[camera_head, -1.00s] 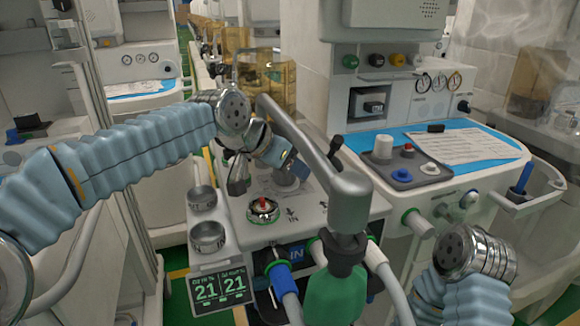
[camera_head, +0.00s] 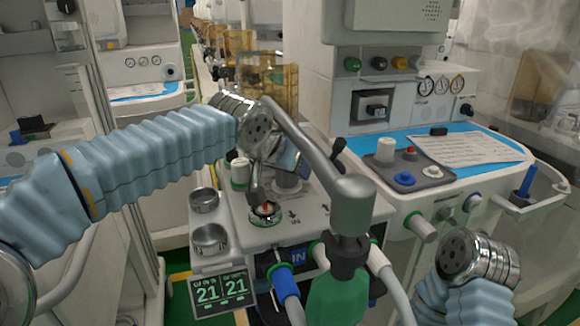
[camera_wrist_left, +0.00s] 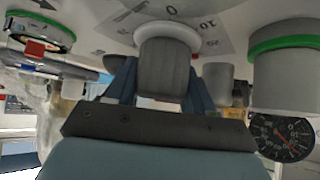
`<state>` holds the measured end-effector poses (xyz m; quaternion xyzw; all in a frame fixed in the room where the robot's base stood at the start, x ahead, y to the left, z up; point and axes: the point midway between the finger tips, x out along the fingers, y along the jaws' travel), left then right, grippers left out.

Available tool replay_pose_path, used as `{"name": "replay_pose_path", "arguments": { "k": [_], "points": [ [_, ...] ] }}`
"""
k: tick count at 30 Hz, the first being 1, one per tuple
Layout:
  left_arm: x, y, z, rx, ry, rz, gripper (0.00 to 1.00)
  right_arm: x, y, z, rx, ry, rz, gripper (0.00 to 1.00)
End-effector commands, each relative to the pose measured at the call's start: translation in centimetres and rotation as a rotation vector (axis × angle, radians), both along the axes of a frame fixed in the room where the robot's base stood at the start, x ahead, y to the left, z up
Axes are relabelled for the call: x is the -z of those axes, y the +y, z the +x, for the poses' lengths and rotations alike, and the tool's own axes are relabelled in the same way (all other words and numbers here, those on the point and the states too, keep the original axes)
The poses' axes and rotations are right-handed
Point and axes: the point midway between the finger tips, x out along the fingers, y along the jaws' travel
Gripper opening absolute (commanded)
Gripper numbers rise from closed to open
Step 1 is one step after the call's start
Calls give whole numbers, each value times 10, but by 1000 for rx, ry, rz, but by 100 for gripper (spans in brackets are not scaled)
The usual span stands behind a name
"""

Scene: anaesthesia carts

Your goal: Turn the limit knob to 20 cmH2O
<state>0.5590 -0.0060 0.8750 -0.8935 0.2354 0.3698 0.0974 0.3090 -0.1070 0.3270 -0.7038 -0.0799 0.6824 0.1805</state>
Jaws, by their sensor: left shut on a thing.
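The limit knob (camera_wrist_left: 165,65) is a grey ribbed cylinder on a white collar, seen in the left wrist view.
A chrome dial with a red pointer (camera_head: 265,212) sits close in front of the left gripper. A grey metal arm (camera_head: 310,150) slants across just right of it. Two metal cups (camera_head: 209,238) and a screen reading 21 and 21 (camera_head: 222,291) are at the left. A pressure gauge (camera_wrist_left: 283,136) is near the gripper.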

Motion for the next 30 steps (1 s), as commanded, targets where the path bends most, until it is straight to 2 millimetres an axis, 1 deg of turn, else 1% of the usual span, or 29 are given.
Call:
{"name": "replay_pose_path", "arguments": {
  "k": [1, 2, 3, 5, 14, 19, 23, 30],
  "points": [
    [0, 0, 0, -1, 1, 0, 22, 0, 0, 0, 0, 0, 0, 0],
    [0, 0, 0, -1, 1, 0, 57, 0, 0, 0, 0, 0, 0, 0],
    [0, 0, 0, -1, 1, 0, 63, 0, 0, 0, 0, 0, 0, 0],
    [0, 0, 0, 0, 1, 0, 73, 0, 0, 0, 0, 0, 0, 0],
    [0, 0, 0, 4, 1, 0, 74, 0, 0, 0, 0, 0, 0, 0],
    [0, 1, 0, 62, 2, -2, 74, -2, 0, 0, 0, 0, 0, 0],
    [0, 0, 0, 173, 3, -3, 74, -3, 0, 0, 0, 0, 0, 0],
    [0, -3, -2, 459, 4, -7, 74, -5, 0, 0, 0, 0, 0, 0]
  ]
}}
